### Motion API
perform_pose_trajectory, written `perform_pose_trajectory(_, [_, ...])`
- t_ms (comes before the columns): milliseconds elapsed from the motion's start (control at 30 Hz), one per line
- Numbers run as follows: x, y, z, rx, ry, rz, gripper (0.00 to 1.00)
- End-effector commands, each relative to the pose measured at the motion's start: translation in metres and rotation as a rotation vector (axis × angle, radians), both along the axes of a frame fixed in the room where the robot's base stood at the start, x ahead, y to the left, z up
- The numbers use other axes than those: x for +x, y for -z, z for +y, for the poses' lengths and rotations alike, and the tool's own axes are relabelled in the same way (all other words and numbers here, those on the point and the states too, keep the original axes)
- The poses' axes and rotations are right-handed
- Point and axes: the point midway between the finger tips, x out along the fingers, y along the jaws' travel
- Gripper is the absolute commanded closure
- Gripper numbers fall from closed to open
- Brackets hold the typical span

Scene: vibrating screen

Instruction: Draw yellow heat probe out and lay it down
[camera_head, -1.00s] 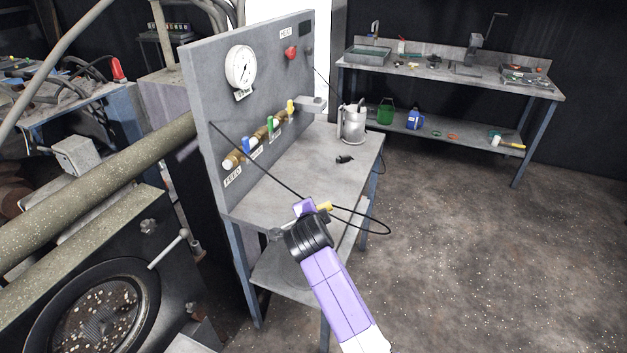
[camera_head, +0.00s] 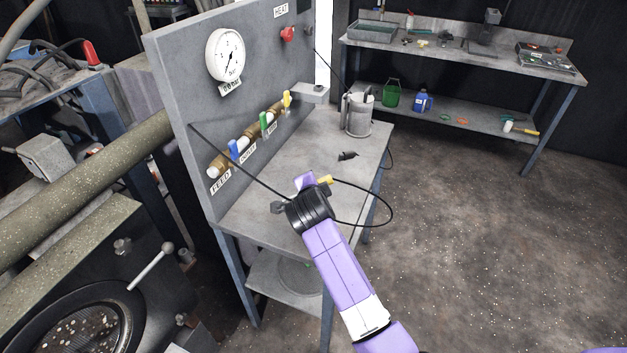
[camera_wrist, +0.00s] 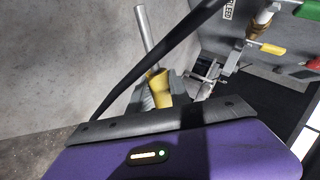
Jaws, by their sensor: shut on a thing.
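The yellow heat probe (camera_head: 325,180) is in my gripper (camera_head: 312,183), above the front part of the grey panel bench. In the wrist view the probe's yellow handle (camera_wrist: 158,86) sits between the jaws of my gripper (camera_wrist: 157,94). Its bare metal rod (camera_wrist: 145,32) sticks out, free of any vessel. A black cable (camera_head: 390,208) loops out to the right of my gripper, and a dark cable also runs from the panel's left edge towards it. My wrist hides part of the jaws in the head view.
The bench top (camera_head: 275,210) has bare room below and left of a metal jug (camera_head: 358,116). A small black item (camera_head: 347,156) lies near the jug. The upright panel (camera_head: 180,80) carries a gauge (camera_head: 225,54) and coloured valves. A second workbench (camera_head: 470,58) stands behind.

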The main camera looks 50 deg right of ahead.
Motion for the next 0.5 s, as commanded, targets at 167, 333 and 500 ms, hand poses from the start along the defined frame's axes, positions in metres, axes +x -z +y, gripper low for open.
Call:
perform_pose_trajectory(167, [0.0001, -0.0001, 0.0001, 0.000, 0.000, 0.000, 1.00])
perform_pose_trajectory(333, [-0.0001, 0.0003, 0.0000, -0.001, 0.001, 0.000, 1.00])
perform_pose_trajectory(500, [-0.0007, 0.0050, -0.0003, -0.001, 0.003, 0.002, 1.00])
